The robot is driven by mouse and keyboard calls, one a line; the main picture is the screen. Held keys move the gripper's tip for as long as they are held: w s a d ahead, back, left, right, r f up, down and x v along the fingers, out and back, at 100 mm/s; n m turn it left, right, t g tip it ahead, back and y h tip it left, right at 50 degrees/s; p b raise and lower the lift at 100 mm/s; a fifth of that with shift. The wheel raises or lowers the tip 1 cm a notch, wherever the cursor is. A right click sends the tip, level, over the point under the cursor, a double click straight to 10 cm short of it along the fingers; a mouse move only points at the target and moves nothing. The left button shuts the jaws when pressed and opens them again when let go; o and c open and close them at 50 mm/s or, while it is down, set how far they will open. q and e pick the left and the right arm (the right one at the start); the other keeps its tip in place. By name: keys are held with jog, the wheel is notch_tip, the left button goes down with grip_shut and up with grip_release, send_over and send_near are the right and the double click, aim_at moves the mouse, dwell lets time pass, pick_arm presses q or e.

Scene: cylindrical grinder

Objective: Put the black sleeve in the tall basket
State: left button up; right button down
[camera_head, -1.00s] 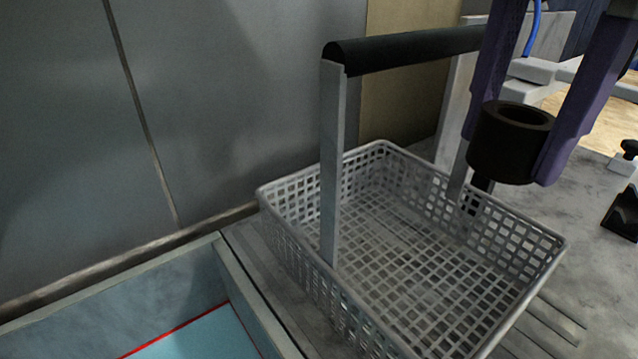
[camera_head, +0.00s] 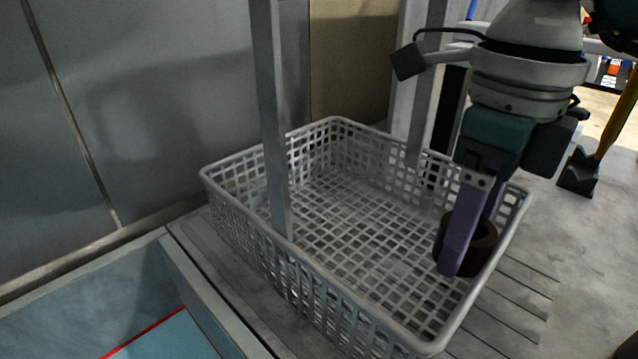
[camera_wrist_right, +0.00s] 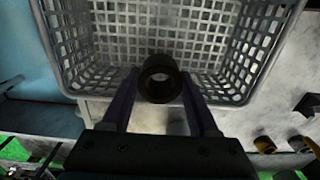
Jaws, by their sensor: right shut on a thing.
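The black sleeve (camera_head: 485,243) is a short, thick dark ring. My right gripper (camera_head: 468,240) is shut on it, with purple fingers on both sides. In the head view the sleeve overlaps the right inner wall of the grey mesh basket (camera_head: 316,291); I cannot tell if it is above or below the rim. In the right wrist view the sleeve (camera_wrist_right: 160,96) sits between the fingers (camera_wrist_right: 160,100), in front of the basket's near wall (camera_wrist_right: 218,91), its hole facing the camera. The basket floor looks empty. My left gripper is not in view.
A grey upright post (camera_head: 272,130) rises at the basket's left side. A blue-grey tray (camera_head: 205,290) with a red line lies at lower left. A grey panel (camera_head: 150,90) stands behind.

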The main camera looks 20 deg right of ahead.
aim_at(410, 279)
notch_tip(410, 279, down, 6)
jog(key=shift+r, duration=0.25)
jog(key=shift+w+a+r, duration=0.1)
jog(key=shift+w+r, duration=0.05)
jog(key=shift+w, duration=0.15)
jog(key=w, duration=0.1)
jog(key=w+a, duration=0.1)
jog(key=w, duration=0.1)
jog(key=shift+a, duration=0.2)
jog(key=shift+w+f, duration=0.1)
jog(key=shift+f, duration=0.5)
jog(key=shift+f, duration=0.15)
jog(key=shift+c, duration=0.7)
grip_release()
notch_tip(410, 279, up, 8)
jog(key=shift+p, duration=0.3)
